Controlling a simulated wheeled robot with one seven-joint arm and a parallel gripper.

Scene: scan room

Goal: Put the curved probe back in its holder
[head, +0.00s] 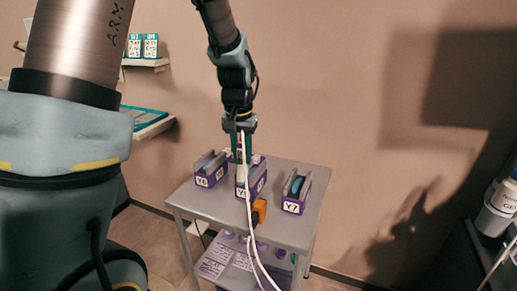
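My gripper (240,132) points down over the middle purple holder (255,187) on a small grey cart. It appears shut on a slim teal probe (248,149), whose white cable (247,195) runs from the gripper down past the front of the cart. The probe's lower end is at or just above the middle holder; I cannot tell if it is inside, and its curve does not show. The middle holder's label is partly covered by the cable. Purple holder Y6 (203,181) is to the left, and holder Y7 (291,206) to the right with a teal piece in it.
An orange object (259,211) sits at the front of the cart top (220,207). The lower shelf has purple items and labels (214,262). Wall shelves with teal-labelled boxes (150,46) are at upper left. White containers (495,215) stand at far right.

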